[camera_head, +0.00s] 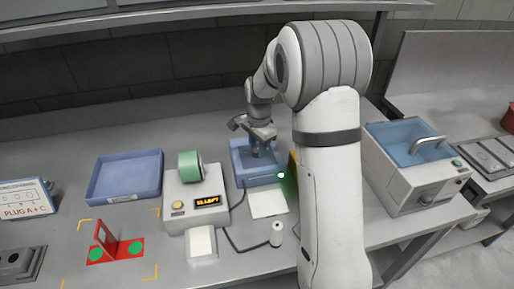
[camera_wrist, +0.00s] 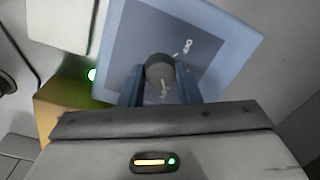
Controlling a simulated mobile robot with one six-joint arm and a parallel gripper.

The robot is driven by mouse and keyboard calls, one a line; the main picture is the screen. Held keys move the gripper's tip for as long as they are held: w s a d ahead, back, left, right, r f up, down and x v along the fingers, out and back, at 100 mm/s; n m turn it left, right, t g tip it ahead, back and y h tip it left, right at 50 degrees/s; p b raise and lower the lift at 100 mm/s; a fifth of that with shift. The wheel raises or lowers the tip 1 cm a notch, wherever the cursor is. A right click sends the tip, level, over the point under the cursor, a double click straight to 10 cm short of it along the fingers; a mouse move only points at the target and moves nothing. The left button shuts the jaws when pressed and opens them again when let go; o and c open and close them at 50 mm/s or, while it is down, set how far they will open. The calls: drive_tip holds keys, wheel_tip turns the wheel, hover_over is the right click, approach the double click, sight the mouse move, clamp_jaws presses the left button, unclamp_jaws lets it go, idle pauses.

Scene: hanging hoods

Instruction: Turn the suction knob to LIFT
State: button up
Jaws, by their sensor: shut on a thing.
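The suction knob (camera_wrist: 160,70) is a round grey knob with a pale mark on its top, in the wrist view. It stands on a dark face of a blue unit (camera_wrist: 232,45); small white markings beside the knob are too small to read. The blue fingers of my gripper (camera_wrist: 160,85) are shut on the knob from both sides. In the head view, my gripper (camera_head: 260,148) reaches down into the blue unit (camera_head: 262,181), and the knob is hidden there.
A beige device with a display (camera_head: 208,203) and green roll stands left of the blue unit. Further left are a blue tray (camera_head: 125,195) and a red bracket (camera_head: 125,249). A white pad (camera_head: 268,203) lies in front.

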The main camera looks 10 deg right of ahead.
drive_tip(key=shift+m, duration=0.9)
drive_tip(key=o, duration=1)
drive_tip(key=r, duration=0.7)
drive_tip(key=shift+s+r+b, duration=0.2)
drive_tip(key=shift+r+b, duration=0.1)
drive_tip(key=shift+r, duration=0.1)
